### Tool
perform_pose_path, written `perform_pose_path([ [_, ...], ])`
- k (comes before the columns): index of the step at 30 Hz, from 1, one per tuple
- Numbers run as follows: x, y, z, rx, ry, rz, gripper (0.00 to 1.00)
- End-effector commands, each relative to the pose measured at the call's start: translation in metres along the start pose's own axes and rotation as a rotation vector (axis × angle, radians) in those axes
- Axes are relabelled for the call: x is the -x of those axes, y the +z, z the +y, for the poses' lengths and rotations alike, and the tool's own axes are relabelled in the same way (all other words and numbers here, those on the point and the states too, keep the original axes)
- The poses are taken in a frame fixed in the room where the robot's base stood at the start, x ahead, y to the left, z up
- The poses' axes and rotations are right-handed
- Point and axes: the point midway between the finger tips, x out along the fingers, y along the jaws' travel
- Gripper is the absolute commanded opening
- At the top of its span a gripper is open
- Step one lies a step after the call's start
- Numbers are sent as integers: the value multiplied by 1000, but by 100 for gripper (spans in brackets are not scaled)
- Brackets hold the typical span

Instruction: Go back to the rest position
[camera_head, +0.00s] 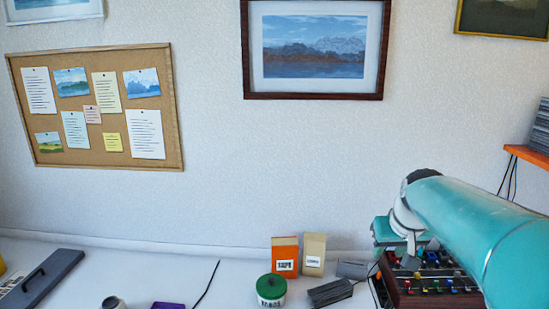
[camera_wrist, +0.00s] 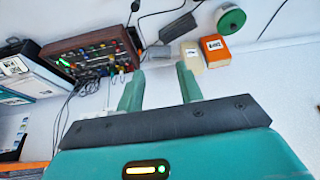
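My gripper (camera_wrist: 160,72) shows in the wrist view with its two teal fingers spread apart and nothing between them. Pale surface shows in the gap. In the head view my teal arm reaches in from the right edge, over a brown box with coloured knobs (camera_head: 436,286). My fingertips cannot be made out there. The knob box also shows in the wrist view (camera_wrist: 90,55), to the left of my fingers.
An orange box (camera_head: 285,256), a cream box (camera_head: 313,254), a green-lidded tin (camera_head: 271,287) and a dark grey block (camera_head: 330,292) stand left of my arm. An orange shelf (camera_head: 530,156) holds a dark stack at the right. A corkboard (camera_head: 98,140) hangs on the wall.

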Motion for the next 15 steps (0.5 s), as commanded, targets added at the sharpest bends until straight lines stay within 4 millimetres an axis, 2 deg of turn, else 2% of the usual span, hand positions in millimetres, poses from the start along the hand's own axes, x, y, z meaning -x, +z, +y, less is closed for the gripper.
perform_pose_path([
  [1,11,13,-11,4,-1,7,36],
  [6,34,59,-40,9,-5,19,36],
  [15,56,147,-78,14,-14,43,36],
])
